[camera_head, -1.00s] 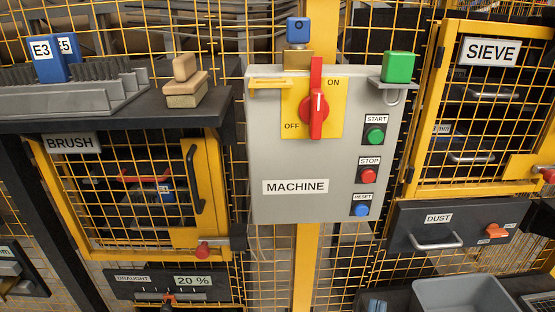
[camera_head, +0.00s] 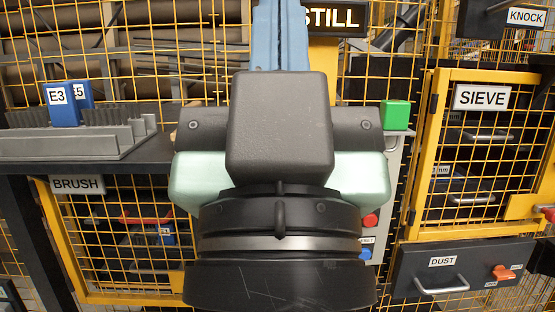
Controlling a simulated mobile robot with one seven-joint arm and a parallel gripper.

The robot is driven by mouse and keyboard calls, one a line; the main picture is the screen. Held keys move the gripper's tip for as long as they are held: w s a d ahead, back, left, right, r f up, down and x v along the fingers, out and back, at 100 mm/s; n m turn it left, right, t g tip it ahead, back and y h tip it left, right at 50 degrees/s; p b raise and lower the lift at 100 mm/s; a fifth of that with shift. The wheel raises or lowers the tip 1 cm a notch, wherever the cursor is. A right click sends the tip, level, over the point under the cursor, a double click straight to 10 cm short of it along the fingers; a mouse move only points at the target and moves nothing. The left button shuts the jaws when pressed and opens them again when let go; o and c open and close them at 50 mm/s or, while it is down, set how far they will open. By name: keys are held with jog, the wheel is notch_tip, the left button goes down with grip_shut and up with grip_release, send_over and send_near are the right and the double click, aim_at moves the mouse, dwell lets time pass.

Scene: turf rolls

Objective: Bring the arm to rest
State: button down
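My gripper (camera_head: 279,25) fills the centre of the head view, seen from behind. Its black wrist with a silver ring is at the bottom, with a dark block and pale green sides above. Two blue-grey fingers point up to the top edge of the picture. They lie side by side with only a thin dark seam between them, so they look shut. I see nothing held between them, but the very tips are at or beyond the edge.
A green block (camera_head: 395,115) shows right of my gripper. The SIEVE cabinet (camera_head: 437,85) and DUST drawer (camera_head: 412,262) stand at right. At left, blue blocks (camera_head: 63,118) stand by a grey brush rack (camera_head: 60,145), above the BRUSH cabinet (camera_head: 55,215). A STILL sign (camera_head: 338,19) is behind.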

notch_tip(320, 180, up, 24)
jog(key=p, duration=2.4)
jog(key=shift+a+f, duration=0.1)
